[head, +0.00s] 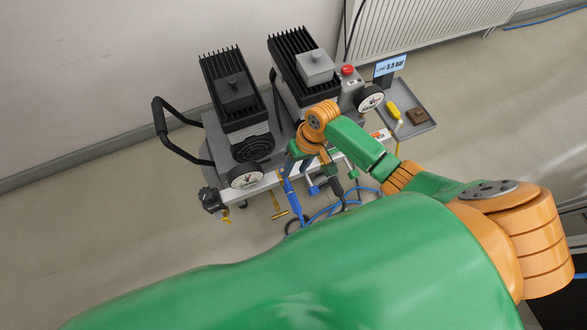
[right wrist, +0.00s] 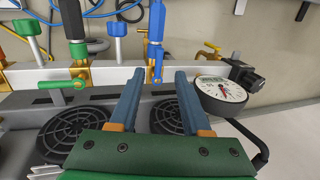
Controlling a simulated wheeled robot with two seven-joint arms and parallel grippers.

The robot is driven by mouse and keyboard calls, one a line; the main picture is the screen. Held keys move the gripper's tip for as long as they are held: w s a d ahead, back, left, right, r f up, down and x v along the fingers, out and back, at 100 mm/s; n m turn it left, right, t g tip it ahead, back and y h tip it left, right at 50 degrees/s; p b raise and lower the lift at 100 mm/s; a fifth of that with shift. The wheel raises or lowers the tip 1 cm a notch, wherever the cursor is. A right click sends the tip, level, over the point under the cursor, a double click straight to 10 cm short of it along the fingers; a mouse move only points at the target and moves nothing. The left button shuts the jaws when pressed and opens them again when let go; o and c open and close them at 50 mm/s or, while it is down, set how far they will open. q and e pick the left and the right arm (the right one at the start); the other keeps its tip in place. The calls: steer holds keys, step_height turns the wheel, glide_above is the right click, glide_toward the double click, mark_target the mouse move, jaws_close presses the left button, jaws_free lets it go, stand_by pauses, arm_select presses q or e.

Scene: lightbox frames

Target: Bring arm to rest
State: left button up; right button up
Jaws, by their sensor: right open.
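My right arm comes in from the right in the head view, with its gripper (head: 312,160) over the front edge of a grey pump cart (head: 215,135). In the right wrist view the gripper (right wrist: 160,76) is open, with two blue-grey fingers apart and nothing between them. A blue valve-like fitting (right wrist: 155,45) on the cart's pale rail (right wrist: 110,74) lies just beyond the fingertips. I cannot tell whether the fingers touch the rail. My left gripper is not in view.
Two black finned pumps (head: 228,85) stand on the cart. A round gauge (head: 246,176) shows at its front and also in the right wrist view (right wrist: 219,93). A black handle (head: 158,118) sticks out left. Blue hoses (head: 325,212) hang in front. Floor at left is clear.

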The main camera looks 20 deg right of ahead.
steer(key=s+d+f+h+p, duration=0.1)
steer(key=s+d+f+p, duration=0.1)
steer(key=s, duration=0.6)
steer(key=s+d+f+n+h+p, duration=0.1)
steer(key=s+f+p, duration=0.3)
steer(key=s, duration=0.5)
steer(key=s+d+f+n+t+h+p, duration=0.1)
steer(key=s+d+f+p, duration=0.2)
steer(key=s+p, duration=0.3)
steer(key=s, duration=0.3)
steer(key=shift+s+d, duration=0.2)
steer(key=shift+d, duration=0.2)
steer(key=shift+r, duration=0.1)
